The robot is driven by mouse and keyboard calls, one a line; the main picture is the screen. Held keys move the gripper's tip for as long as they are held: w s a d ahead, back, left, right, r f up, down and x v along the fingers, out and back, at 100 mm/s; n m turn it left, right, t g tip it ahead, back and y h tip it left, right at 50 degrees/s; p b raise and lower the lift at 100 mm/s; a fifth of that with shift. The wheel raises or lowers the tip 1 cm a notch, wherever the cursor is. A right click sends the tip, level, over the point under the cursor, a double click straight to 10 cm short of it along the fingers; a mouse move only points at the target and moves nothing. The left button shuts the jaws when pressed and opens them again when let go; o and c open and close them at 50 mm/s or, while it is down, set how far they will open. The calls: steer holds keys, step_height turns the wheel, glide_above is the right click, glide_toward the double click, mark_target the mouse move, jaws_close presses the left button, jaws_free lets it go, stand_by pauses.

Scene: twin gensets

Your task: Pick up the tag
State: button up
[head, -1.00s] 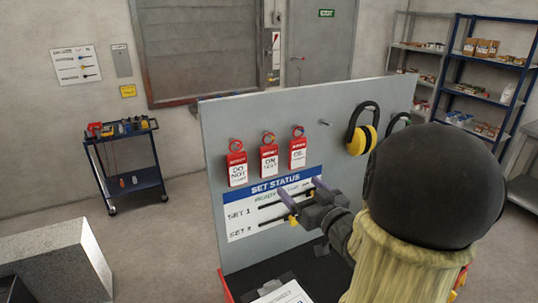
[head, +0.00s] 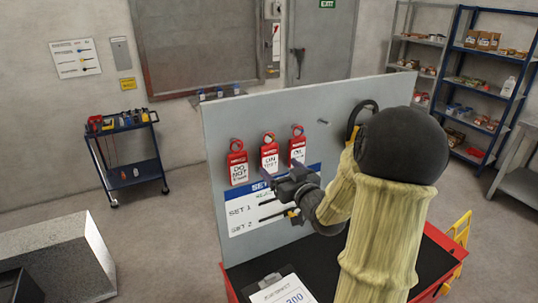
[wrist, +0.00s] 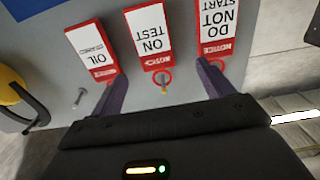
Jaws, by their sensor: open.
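Three red-and-white tags hang by red rings on a grey upright board: DO NOT START (head: 237,165), ON TEST (head: 269,158) and OIL (head: 297,150). My gripper (head: 280,171) is in front of the board, by the lower parts of the ON TEST and OIL tags, partly covering them. In the wrist view the ON TEST tag (wrist: 150,38) appears upside down, between the two purple fingers of my open gripper (wrist: 161,72). The OIL tag (wrist: 91,50) and DO NOT START tag (wrist: 216,28) lie outside the fingers. Whether the fingers touch any tag, I cannot tell.
The board (head: 225,118) also carries a SET STATUS panel (head: 240,220), a bare peg (head: 323,122) and ear defenders (wrist: 12,97). A clipboard (head: 283,290) lies on the black bench top below. A blue trolley (head: 125,178) stands at left.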

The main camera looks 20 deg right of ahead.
mark_target(270, 154)
steer(key=shift+w+p, duration=0.3)
steer(key=shift+w, duration=0.95)
steer(key=shift+w+r+p, duration=0.15)
steer(key=shift+w+p, duration=0.15)
steer(key=shift+p, duration=0.1)
steer(key=w+p, duration=0.3)
steer(key=w, duration=0.1)
steer(key=shift+d+r, duration=0.15)
steer(key=shift+d, duration=0.15)
steer(key=shift+w, duration=0.35)
steer(key=shift+s, duration=0.1)
steer(key=shift+c, duration=0.2)
steer(key=c, duration=1)
